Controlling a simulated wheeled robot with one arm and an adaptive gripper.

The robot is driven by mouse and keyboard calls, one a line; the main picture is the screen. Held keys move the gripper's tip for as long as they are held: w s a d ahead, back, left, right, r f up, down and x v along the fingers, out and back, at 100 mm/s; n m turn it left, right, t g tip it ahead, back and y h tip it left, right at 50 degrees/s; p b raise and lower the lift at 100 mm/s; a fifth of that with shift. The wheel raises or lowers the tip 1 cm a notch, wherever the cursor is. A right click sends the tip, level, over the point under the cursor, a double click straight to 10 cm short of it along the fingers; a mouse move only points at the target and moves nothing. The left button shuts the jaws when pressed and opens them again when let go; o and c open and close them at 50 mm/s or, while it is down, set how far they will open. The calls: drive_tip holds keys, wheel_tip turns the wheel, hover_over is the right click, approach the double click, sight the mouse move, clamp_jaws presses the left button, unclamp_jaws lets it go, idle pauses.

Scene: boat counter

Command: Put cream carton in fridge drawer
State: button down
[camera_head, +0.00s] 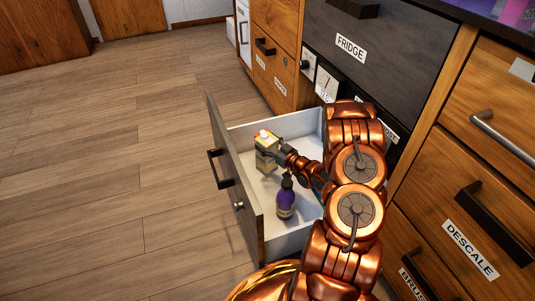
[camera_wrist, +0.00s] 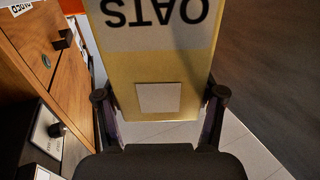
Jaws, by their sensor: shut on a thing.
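In the wrist view the carton (camera_wrist: 158,68) fills the middle and bears the upside-down word OATS. My gripper (camera_head: 281,157) is shut on the carton from its right side; in the wrist view one finger of my gripper (camera_wrist: 160,98) is on each side of it. I cannot tell whether the carton's base touches the drawer floor. The label FRIDGE (camera_head: 351,49) is on the dark front above; the drawer has a dark front and white inside.
A purple bottle (camera_head: 286,198) with a black top stands in the drawer, nearer than the carton. My arm hides the drawer's right part. The wooden floor (camera_head: 110,160) at left is clear.

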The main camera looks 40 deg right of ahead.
drive_tip(key=shift+f+b, duration=0.75)
drive_tip(key=shift+f, duration=1.8)
drive_tip(key=shift+c, duration=0.7)
unclamp_jaws()
drive_tip(key=s+d+r+p, duration=0.1)
drive_tip(key=s+p, duration=0.1)
drive_tip(key=s, duration=0.5)
drive_tip(key=shift+s, duration=0.2)
drive_tip(key=shift+r, duration=0.1)
